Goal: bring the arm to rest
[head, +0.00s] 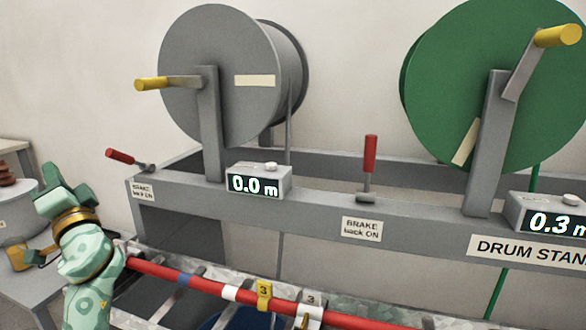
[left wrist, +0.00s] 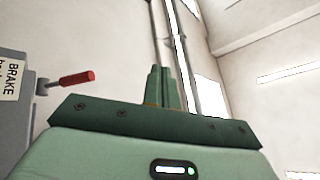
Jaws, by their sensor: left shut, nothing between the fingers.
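My left gripper (head: 55,187) is at the left of the head view, at the end of my pale green arm. It is raised, left of the drum stand and apart from it. In the left wrist view its fingers (left wrist: 162,88) are together with nothing between them, pointing toward the wall and ceiling. My right gripper is not in view.
The drum stand (head: 320,206) carries a grey drum (head: 215,75) and a green drum (head: 440,80), with yellow crank handles and red brake levers (head: 370,155). Counters read 0.0 m and 0.3 m. A red cable (head: 205,285) runs along the front. A grey table (head: 45,280) stands left.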

